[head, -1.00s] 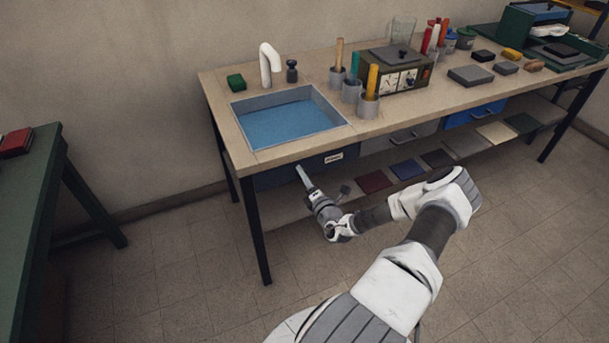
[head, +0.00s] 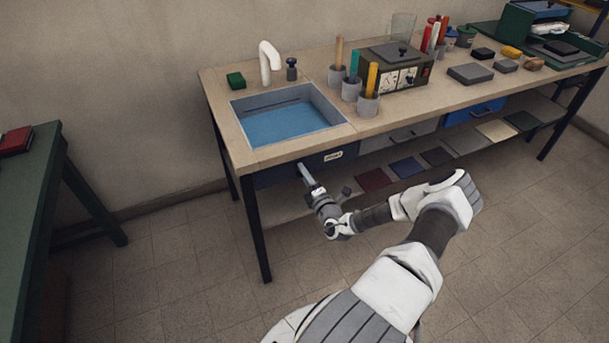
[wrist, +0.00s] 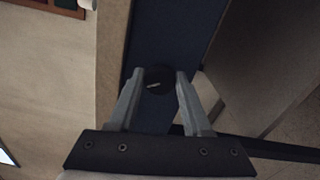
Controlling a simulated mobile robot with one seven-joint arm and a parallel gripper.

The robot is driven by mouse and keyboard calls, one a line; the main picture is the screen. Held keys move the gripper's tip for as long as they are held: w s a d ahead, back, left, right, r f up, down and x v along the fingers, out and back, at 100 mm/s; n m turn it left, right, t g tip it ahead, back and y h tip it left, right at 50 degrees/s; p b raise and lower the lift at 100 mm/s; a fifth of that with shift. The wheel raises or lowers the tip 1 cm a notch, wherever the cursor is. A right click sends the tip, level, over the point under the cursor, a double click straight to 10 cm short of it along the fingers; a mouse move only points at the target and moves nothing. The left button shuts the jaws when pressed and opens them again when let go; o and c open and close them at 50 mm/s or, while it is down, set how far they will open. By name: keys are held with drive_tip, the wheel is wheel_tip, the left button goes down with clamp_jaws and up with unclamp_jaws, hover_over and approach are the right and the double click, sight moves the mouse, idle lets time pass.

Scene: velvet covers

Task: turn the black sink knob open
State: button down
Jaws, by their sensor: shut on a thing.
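The black round knob (wrist: 159,78) with a small pale mark sits on the dark blue front panel (wrist: 178,35) below the sink. In the wrist view the two grey fingers of my gripper (wrist: 159,75) stand on either side of the knob and are shut on it. In the head view my gripper (head: 305,174) reaches up to the panel under the sink's front edge and hides the knob. The sink (head: 334,108) is a grey rectangular basin with blue water (head: 285,127) in it. A dark slot shows in its back wall.
A white faucet (head: 266,62) and a dark stopper-like piece (head: 291,70) stand behind the sink, with a green block (head: 236,80) to their left. A black table leg (head: 256,230) stands left of my gripper. The floor in front is clear.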

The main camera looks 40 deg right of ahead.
drive_tip(key=shift+c, duration=1.7)
unclamp_jaws()
drive_tip(key=v, duration=1.7)
drive_tip(key=shift+s+a, duration=0.15)
drive_tip(key=shift+s, duration=0.05)
drive_tip(key=shift+w+r, duration=0.1)
